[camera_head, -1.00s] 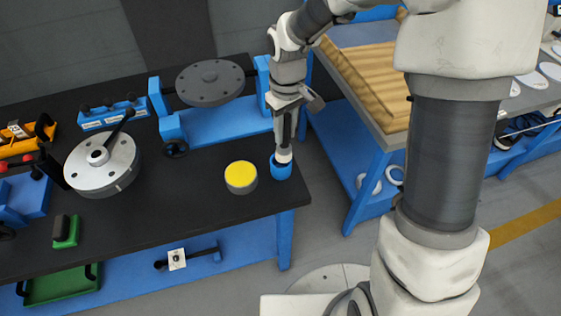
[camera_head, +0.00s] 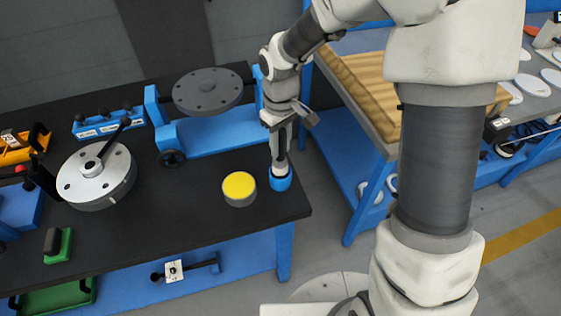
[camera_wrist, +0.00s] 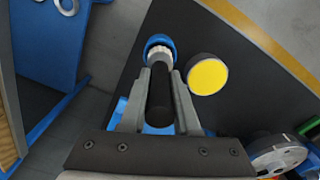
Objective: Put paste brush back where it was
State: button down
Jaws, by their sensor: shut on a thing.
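The paste brush (camera_wrist: 160,88) has a black handle and a pale lower end. My gripper (camera_wrist: 160,76) is shut on its handle, with one finger on each side in the wrist view. In the head view my gripper (camera_head: 279,148) points down above the blue cup (camera_head: 280,181) near the table's right front corner. The brush's pale lower end (camera_head: 280,170) is at the cup's mouth. In the wrist view this end also lines up with the blue cup (camera_wrist: 158,43). I cannot tell how deep it sits in the cup, and the bristles are hidden.
A grey tin with a yellow top (camera_head: 239,189) stands just left of the cup on the black table (camera_head: 185,215). A dark flanged disc on a blue stand (camera_head: 208,91) is behind. A silver flanged shell (camera_head: 97,178) stands further left.

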aim_at(281, 159)
jog(key=shift+f, duration=2.4)
jog(key=shift+f+b, duration=0.25)
jog(key=shift+b, duration=0.1)
jog(key=c, duration=0.6)
grip_release()
jog(key=shift+c, duration=0.2)
notch_tip(281, 159, up, 18)
jog(key=shift+d+f+p, duration=0.15)
jog(key=shift+p, duration=0.85)
jog(key=s+d+r+m+t, duration=0.2)
jog(key=s+d+r+m, duration=0.2)
jog(key=s, duration=0.5)
jog(key=s+d+r+m+t, duration=0.3)
jog(key=s+d+r, duration=0.1)
jog(key=s+d, duration=0.4)
jog(key=shift+s+r+m+t, duration=0.3)
jog(key=shift+s+r+m, duration=0.1)
jog(key=shift+s, duration=0.4)
